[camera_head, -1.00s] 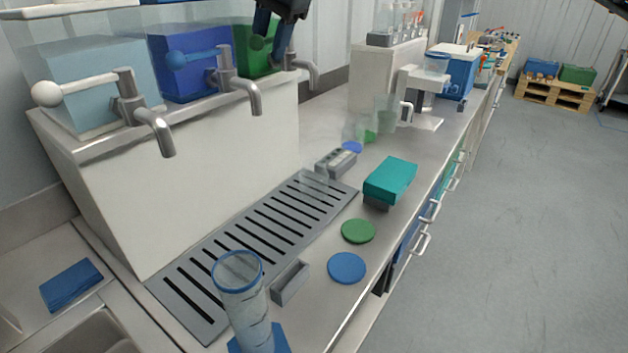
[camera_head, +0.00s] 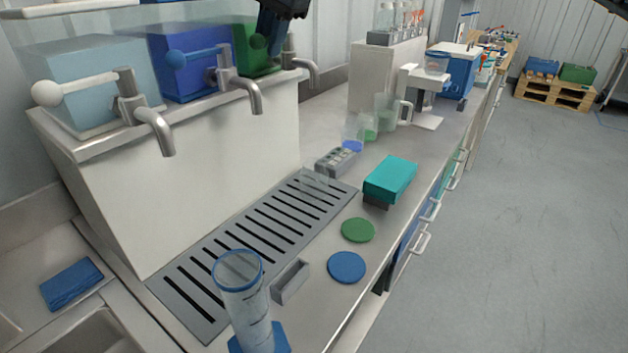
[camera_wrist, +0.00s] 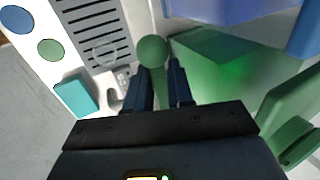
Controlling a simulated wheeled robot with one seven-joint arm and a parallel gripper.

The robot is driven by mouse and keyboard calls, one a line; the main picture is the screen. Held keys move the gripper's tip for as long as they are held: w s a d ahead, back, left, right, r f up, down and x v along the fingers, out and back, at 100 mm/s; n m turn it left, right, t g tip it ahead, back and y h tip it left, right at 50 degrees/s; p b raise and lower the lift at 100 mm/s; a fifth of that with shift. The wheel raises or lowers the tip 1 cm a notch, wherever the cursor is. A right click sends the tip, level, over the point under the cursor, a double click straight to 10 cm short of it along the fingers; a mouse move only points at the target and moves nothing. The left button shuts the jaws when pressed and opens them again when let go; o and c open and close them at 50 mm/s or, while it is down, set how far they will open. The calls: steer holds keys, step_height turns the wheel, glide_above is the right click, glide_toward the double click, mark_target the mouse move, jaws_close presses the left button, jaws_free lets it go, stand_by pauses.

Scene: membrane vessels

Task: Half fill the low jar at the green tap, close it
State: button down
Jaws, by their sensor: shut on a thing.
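My gripper (camera_wrist: 160,82) is shut on the green tap's handle (camera_wrist: 152,50), a lever with a round green knob that shows between and beyond the fingers. In the head view my gripper (camera_head: 269,42) is at the top, in front of the green tank (camera_head: 250,58). The green tap's spout (camera_head: 313,72) points down over the slotted drip tray. A faint clear low jar (camera_head: 315,179) stands on the tray's far end; its rim shows as a pale ring in the wrist view (camera_wrist: 104,53). Its fill level cannot be made out. A green lid (camera_head: 358,230) and blue lid (camera_head: 347,267) lie on the counter.
Blue (camera_head: 190,75) and pale tanks (camera_head: 85,85) with taps stand left of the green one. A tall clear cylinder (camera_head: 243,290) stands at the near tray end. A teal box (camera_head: 390,178), a grey block (camera_head: 335,161) and clear vessels (camera_head: 387,112) occupy the counter.

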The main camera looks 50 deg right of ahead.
steer(key=shift+s+r+n+p, duration=0.15)
steer(key=shift+s+n+p, duration=0.15)
steer(key=shift+n+p, duration=0.35)
steer(key=s+n+y+p, duration=0.1)
steer(key=n+p, duration=0.1)
steer(key=s+d+n+g+y+p, duration=0.1)
steer(key=n+p, duration=0.1)
steer(key=n, duration=0.1)
steer(key=s+n+y+p, duration=0.1)
steer(key=n+p, duration=0.1)
steer(key=shift+d+f+n, duration=0.25)
steer(key=shift+d+n, duration=0.1)
steer(key=shift+d, duration=0.05)
steer(key=shift+s+a+f+g, duration=0.1)
steer(key=shift+f+g, duration=0.1)
steer(key=shift+g, duration=0.1)
stand_by(5.9)
